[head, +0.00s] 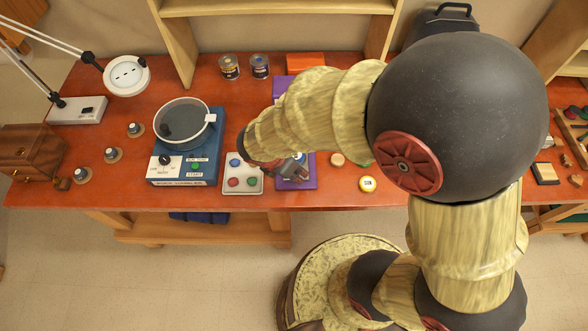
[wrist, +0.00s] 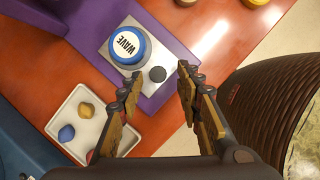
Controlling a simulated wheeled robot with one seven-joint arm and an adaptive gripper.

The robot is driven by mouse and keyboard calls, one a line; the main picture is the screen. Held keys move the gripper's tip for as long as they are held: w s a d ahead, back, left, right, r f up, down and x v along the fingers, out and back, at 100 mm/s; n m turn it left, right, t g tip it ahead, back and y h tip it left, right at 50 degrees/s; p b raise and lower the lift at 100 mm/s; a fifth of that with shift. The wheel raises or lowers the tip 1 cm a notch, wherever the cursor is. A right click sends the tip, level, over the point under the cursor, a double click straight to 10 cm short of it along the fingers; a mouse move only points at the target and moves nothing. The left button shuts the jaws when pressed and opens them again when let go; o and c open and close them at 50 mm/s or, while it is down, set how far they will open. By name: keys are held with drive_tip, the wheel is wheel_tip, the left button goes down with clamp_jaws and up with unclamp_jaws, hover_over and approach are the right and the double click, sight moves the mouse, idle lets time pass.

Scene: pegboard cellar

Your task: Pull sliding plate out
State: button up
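The sliding plate (wrist: 177,57) is light grey and lies in a purple fixture (wrist: 182,22) in the wrist view. A blue cup or can with a white "WAVE" top (wrist: 127,44) stands on the plate. A dark round knob (wrist: 157,74) sits near the plate's outer end. My gripper (wrist: 160,79) is open, with one finger on each side of the knob's line and a visible gap between them. I cannot tell whether either finger touches the knob. In the head view the purple fixture (head: 309,170) is partly hidden by my gripper (head: 295,170).
A white tray (head: 243,186) with coloured pieces lies left of the fixture. A blue machine with a round drum (head: 186,140) stands further left. A yellow "SUN" disc (head: 367,184) and a wooden disc (head: 337,159) lie to the right. The bench's front edge is close.

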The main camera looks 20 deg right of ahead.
drive_tip(key=v, duration=1.1)
drive_tip(key=shift+a+r, duration=0.1)
drive_tip(key=s+d+r+m+t+y+b, duration=0.1)
drive_tip(key=s+d+r+m, duration=0.3)
drive_tip(key=m, duration=0.7)
drive_tip(key=s+d+r+m+t+y+b, duration=0.2)
drive_tip(key=r+m, duration=0.6)
drive_tip(key=m, duration=0.4)
drive_tip(key=s+d+y, duration=0.1)
drive_tip(key=s+d, duration=0.1)
drive_tip(key=shift+d+t, duration=0.3)
drive_tip(key=shift+d, duration=0.05)
